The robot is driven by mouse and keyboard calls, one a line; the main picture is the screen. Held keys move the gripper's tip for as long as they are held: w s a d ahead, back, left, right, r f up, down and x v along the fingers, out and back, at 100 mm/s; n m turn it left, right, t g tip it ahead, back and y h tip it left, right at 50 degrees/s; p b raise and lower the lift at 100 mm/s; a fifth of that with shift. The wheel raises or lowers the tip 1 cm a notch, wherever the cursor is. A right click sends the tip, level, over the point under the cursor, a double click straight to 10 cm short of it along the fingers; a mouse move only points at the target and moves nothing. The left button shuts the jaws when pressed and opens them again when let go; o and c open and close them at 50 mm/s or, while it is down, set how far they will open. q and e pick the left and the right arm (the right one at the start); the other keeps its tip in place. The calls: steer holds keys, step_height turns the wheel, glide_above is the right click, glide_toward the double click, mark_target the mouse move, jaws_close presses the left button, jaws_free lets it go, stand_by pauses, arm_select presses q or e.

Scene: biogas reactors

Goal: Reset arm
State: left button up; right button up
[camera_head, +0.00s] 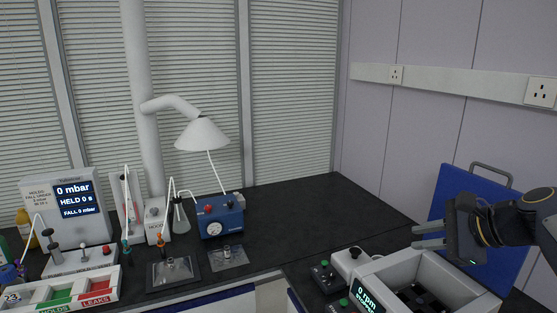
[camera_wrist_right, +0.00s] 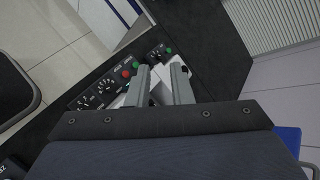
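My right gripper (camera_head: 414,238) comes in from the right in the head view, with its dark wrist and two grey fingers pointing left. The fingers are apart with nothing visible held between them. It hangs above the grey box-shaped machine (camera_head: 401,265) with the "0 rpm" display. In the right wrist view the two fingers of the right gripper (camera_wrist_right: 160,67) are also apart, with a pale part of the machine and control panels (camera_wrist_right: 97,92) beyond them. My left gripper and arm are not in view.
A blue panel with a handle (camera_head: 480,200) stands behind the right arm. On the left bench are a "0 mbar" display unit (camera_head: 75,200), a blue gauge box (camera_head: 221,218), a flask (camera_head: 181,217) and a sorting tray (camera_head: 65,292). The black bench middle (camera_head: 310,210) is clear.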

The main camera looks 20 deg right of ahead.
steer(key=s+a+f+n+g, duration=0.2)
steer(key=s+a+f+n, duration=0.5)
steer(key=a+f+n, duration=0.2)
steer(key=s+a+f+n+g+b, duration=0.1)
steer(key=s+a+f+n+g, duration=0.1)
steer(key=s+a+f+n, duration=0.5)
steer(key=a+f+n, duration=0.2)
steer(key=a+n, duration=0.3)
steer(key=a, duration=0.2)
steer(key=shift+s+a+f+g, duration=0.15)
steer(key=shift+a+f+g, duration=0.05)
steer(key=shift+f+g, duration=0.1)
